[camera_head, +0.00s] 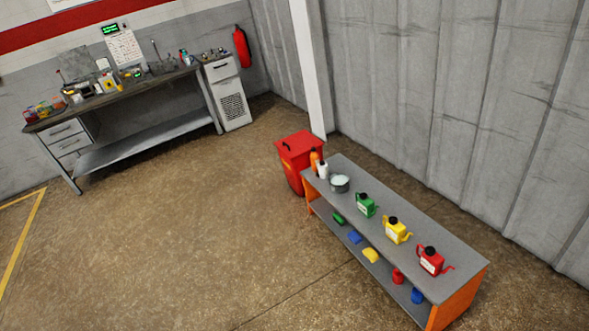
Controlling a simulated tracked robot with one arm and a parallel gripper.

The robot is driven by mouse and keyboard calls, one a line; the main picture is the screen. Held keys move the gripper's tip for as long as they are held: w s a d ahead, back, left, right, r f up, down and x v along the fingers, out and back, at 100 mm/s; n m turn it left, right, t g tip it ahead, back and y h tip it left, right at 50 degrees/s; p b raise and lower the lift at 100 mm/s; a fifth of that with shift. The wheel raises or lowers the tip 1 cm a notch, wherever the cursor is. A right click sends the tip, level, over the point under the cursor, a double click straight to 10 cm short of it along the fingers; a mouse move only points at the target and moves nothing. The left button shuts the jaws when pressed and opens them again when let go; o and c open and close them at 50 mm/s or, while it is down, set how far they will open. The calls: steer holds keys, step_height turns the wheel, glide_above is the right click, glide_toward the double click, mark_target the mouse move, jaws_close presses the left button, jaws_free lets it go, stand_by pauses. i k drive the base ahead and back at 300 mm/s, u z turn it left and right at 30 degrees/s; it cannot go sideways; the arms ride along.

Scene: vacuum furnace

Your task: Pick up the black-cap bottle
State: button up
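A small white bottle (322,171) stands upright at the far end of the low grey-topped bench; its top looks dark but is too small to be sure. An orange bottle (314,161) stands right beside it, to its left. Along the same bench top stand a green can (365,206), a yellow can (396,230) and a red can (431,261), each with a black cap and a spout. My gripper is not in view.
The bench (462,262) has a lower shelf with several coloured items. A red bin (299,152) stands at its far end. A cluttered workbench (150,139) lines the left wall. The floor between is clear.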

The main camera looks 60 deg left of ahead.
mark_target(323, 172)
steer(key=u, duration=1.5)
